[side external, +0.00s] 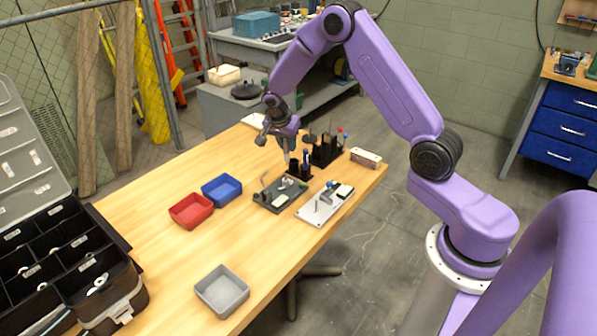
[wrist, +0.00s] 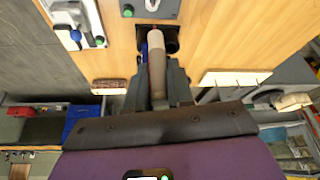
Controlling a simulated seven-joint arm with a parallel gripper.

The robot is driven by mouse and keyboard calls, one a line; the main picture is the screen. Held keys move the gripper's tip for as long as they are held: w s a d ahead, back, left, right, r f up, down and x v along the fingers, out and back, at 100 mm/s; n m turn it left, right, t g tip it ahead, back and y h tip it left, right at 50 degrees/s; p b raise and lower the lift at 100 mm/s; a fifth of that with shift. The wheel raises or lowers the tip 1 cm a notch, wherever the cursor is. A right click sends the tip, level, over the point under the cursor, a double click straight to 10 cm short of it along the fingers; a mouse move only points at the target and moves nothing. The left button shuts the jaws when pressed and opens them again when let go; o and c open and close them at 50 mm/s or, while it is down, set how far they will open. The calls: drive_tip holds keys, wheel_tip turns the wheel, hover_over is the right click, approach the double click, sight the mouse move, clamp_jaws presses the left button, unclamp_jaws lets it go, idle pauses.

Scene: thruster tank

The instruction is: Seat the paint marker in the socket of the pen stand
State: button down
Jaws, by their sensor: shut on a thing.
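The paint marker (wrist: 157,65) is a pale, whitish-grey cylinder with a darker lower part in the wrist view. My gripper (wrist: 158,92) is shut on it, with a finger on each side. In the side view my gripper (side external: 286,136) points down, and the pale marker (side external: 286,156) shows small below it. A black pen stand (side external: 297,170) stands just below and beside the marker, with a blue pen by it. The stand also shows in the wrist view (wrist: 172,46), partly behind the marker's far end. I cannot tell whether the tip is inside a socket.
A taller black holder with several pens (side external: 325,153) stands close behind. A dark fixture plate (side external: 280,196) and a light fixture plate (side external: 325,204) lie in front. Blue (side external: 221,189), red (side external: 190,210) and grey (side external: 222,290) bins sit leftward. The table's middle is clear.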

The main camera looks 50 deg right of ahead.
drive_tip(key=w+d+f, duration=0.3)
drive_tip(key=w+d, duration=0.1)
drive_tip(key=d, duration=0.4)
drive_tip(key=shift+d+f, duration=0.15)
drive_tip(key=shift+f, duration=0.15)
idle(0.4)
drive_tip(key=shift+f, duration=2.55)
idle(2.1)
drive_tip(key=c, duration=0.9)
unclamp_jaws()
